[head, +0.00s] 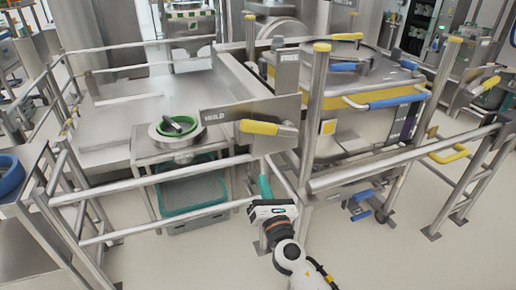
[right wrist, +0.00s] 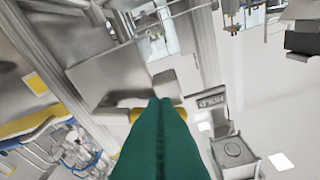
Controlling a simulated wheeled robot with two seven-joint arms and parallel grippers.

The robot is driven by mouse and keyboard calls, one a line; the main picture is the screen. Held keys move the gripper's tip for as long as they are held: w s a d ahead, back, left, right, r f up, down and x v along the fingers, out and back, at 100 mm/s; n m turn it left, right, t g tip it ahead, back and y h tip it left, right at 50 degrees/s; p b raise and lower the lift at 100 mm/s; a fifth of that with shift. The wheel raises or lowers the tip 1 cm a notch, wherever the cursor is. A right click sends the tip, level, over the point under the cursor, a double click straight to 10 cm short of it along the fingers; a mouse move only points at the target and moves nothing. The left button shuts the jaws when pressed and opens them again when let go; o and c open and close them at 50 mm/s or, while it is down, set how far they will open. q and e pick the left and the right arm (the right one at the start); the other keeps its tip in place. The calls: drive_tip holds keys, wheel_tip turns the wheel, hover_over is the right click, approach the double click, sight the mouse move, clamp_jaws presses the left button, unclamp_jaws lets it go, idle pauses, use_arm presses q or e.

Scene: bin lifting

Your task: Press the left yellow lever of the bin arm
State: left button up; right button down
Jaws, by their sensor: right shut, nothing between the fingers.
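The left yellow lever (head: 268,128) sticks out sideways from a grey metal plate (head: 225,113) marked HOLD, near a post left of the bin. My right gripper (head: 264,186) comes up from below, with its green fingers closed together and empty. In the head view its tips are under the lever, with a gap between them in the picture. In the right wrist view the gripper (right wrist: 160,103) covers the middle of the lever, whose yellow (right wrist: 136,114) shows beside the tips. I cannot tell the distance in depth. My left gripper is not in view.
Metal rails (head: 400,158) run across the front on both sides of the lever. The large steel bin (head: 350,140) with blue handles stands behind at right. Another yellow lever (head: 490,84) is at far right. A teal crate (head: 190,195) sits at lower left. The front floor is clear.

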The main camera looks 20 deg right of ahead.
sight(269, 127)
drive_tip(key=w+d+r+p, duration=0.1)
drive_tip(key=w+r+p, duration=0.3)
drive_tip(key=w, duration=0.5)
wheel_tip(269, 127, up, 2)
drive_tip(key=shift+w+d, duration=0.35)
drive_tip(key=shift+d, duration=0.05)
drive_tip(key=shift+r, duration=0.1)
drive_tip(key=shift+r+m+p, duration=0.3)
drive_tip(key=shift+m+p, duration=0.1)
drive_tip(key=shift+m, duration=0.1)
